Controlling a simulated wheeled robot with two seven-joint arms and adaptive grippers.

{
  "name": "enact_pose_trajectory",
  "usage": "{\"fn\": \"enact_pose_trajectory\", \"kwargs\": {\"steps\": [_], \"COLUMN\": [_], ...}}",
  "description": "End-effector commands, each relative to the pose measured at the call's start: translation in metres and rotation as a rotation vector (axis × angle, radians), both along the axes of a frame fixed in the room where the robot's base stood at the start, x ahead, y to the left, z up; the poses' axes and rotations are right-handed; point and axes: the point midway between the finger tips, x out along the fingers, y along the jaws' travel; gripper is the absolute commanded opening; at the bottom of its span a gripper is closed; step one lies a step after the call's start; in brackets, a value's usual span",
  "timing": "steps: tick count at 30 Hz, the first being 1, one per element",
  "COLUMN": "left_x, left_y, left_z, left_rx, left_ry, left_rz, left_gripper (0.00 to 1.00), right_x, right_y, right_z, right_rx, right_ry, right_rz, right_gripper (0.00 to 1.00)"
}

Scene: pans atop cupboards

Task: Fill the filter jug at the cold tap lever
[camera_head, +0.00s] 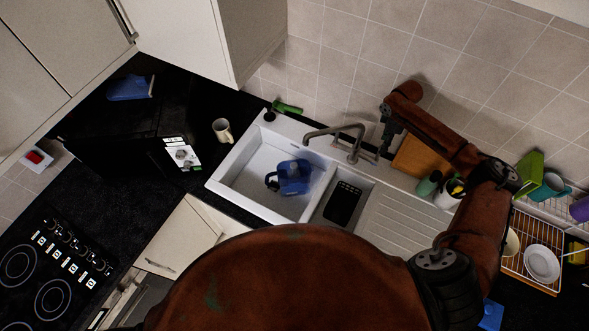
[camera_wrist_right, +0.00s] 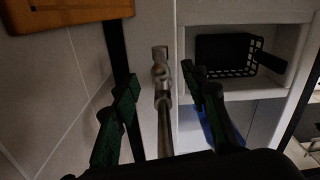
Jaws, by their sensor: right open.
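The blue filter jug (camera_head: 295,176) with a dark handle stands in the large sink basin, near the spout end of the metal tap (camera_head: 335,129). I cannot tell whether water is running. In the right wrist view a blue part of the jug (camera_wrist_right: 228,130) shows behind one finger. My right gripper (camera_head: 387,136) is beside the tap, at the wall side of the sink. In the right wrist view its fingers (camera_wrist_right: 160,80) are apart, with a metal part of the tap (camera_wrist_right: 162,100) between them in the picture. I cannot tell contact. My left gripper is out of view.
The white sink (camera_head: 235,187) has a small basin holding a black basket (camera_head: 343,203). A wooden board (camera_head: 415,158) leans by the wall near my right arm. A mug (camera_head: 223,130) stands left of the sink. A dish rack (camera_head: 530,255) stands at the right.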

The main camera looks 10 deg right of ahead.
Motion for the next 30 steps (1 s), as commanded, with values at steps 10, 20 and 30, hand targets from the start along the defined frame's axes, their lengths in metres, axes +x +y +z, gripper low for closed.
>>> {"fn": "enact_pose_trajectory", "kwargs": {"steps": [10, 20, 30], "left_x": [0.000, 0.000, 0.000], "left_y": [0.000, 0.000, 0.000], "left_z": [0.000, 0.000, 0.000], "left_rx": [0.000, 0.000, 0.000], "left_ry": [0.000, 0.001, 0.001], "left_rz": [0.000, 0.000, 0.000], "left_gripper": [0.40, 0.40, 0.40], "right_x": [0.000, 0.001, 0.000], "right_y": [0.000, -0.001, 0.000], "right_z": [0.003, 0.037, 0.050], "right_rx": [0.000, 0.000, 0.000], "right_ry": [-0.001, -0.001, 0.001], "right_rz": [0.000, -0.001, 0.000], "right_gripper": [0.41, 0.41, 0.41]}}
